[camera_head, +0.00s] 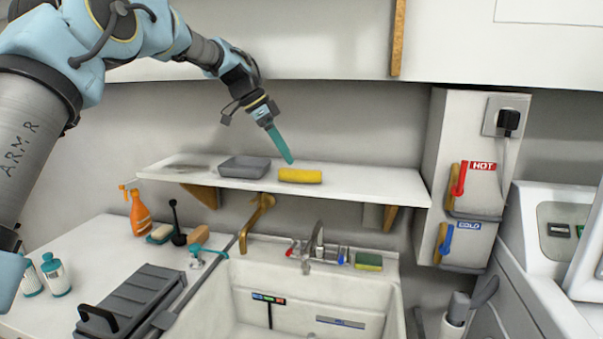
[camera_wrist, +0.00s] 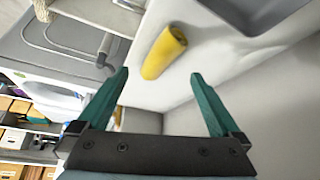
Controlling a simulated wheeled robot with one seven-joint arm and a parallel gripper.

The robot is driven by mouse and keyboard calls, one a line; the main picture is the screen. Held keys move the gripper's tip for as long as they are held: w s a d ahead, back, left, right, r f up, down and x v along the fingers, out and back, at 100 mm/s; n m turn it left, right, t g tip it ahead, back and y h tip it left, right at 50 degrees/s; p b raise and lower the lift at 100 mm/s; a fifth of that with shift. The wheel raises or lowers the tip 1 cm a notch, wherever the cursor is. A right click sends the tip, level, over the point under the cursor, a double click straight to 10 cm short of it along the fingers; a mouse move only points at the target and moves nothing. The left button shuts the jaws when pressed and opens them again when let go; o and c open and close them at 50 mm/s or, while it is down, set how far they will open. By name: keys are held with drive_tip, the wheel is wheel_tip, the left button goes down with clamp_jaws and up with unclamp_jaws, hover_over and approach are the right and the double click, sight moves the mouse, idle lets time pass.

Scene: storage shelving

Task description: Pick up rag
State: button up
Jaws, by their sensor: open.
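The rag is most likely the yellow roll (camera_head: 300,175) lying on the white wall shelf (camera_head: 375,186) above the sink. In the wrist view the yellow roll (camera_wrist: 164,52) lies ahead of the fingertips, roughly between their lines. My gripper (camera_head: 288,158) has teal fingers and hangs just above and to the left of the roll in the head view. In the wrist view my gripper (camera_wrist: 160,76) is open and empty, with its fingers apart and the roll beyond them. Contact with the roll is not visible.
A grey tray (camera_head: 243,168) sits on the shelf left of the roll. Below are the sink (camera_head: 330,285) with its tap (camera_head: 318,240), an orange spray bottle (camera_head: 140,213) and a grey case (camera_head: 130,300). The shelf's right end is bare. A white wall cabinet overhangs above.

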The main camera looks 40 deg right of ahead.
sight(298, 169)
drive_tip(key=shift+p+x, duration=1.55)
drive_tip(key=shift+x, duration=1.95)
drive_tip(key=shift+d, duration=0.1)
drive_tip(key=shift+c, duration=0.4)
drive_tip(key=shift+r, duration=0.1)
drive_tip(key=c, duration=1.3)
